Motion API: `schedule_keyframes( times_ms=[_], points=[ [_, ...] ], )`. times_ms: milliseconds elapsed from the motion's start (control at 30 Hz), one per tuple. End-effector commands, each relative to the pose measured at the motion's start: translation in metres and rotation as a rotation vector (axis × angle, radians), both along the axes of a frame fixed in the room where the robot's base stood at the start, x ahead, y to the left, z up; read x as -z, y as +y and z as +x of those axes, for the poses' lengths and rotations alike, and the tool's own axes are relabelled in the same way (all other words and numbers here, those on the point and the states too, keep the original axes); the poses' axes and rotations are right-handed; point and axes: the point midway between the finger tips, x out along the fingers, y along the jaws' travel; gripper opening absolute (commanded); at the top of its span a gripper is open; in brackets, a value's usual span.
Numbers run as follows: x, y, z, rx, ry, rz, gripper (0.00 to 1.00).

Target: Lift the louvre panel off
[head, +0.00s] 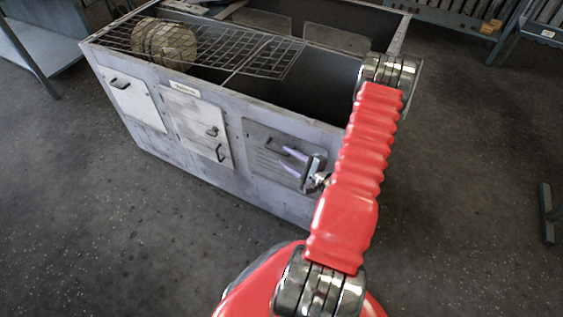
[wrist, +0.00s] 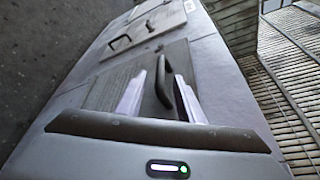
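The louvre panel (head: 258,134) is the rightmost grey panel on the front of the blower housing (head: 230,190), with slats and a dark bar handle (head: 274,149). It sits flat against the housing wall. My gripper (head: 286,159) is in front of this panel, its fingers reaching to the handle. In the wrist view, the handle (wrist: 162,88) stands between the two fingers of my gripper (wrist: 161,75), with a gap visible beside it. The fingers are apart and do not look closed on it. The slats of the louvre panel (wrist: 113,87) show to the left; its lower part is hidden.
Two other panels, a left one (head: 131,99) and a labelled middle one (head: 197,125), have their own handles. The housing's top is open, with a wire grille (head: 235,48) and a round ribbed part (head: 169,43). The floor (head: 110,240) in front is clear.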

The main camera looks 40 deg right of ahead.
Motion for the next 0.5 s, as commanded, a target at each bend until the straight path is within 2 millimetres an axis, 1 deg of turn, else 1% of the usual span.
schedule_keyframes(
  times_ms=[367, 500],
  points=[
    [0.0005, -0.0001, 0.0023, 0.000, 0.000, -0.001, 0.34],
    [0.0028, -0.0005, 0.0103, -0.002, -0.001, -0.002, 0.34]
  ],
)
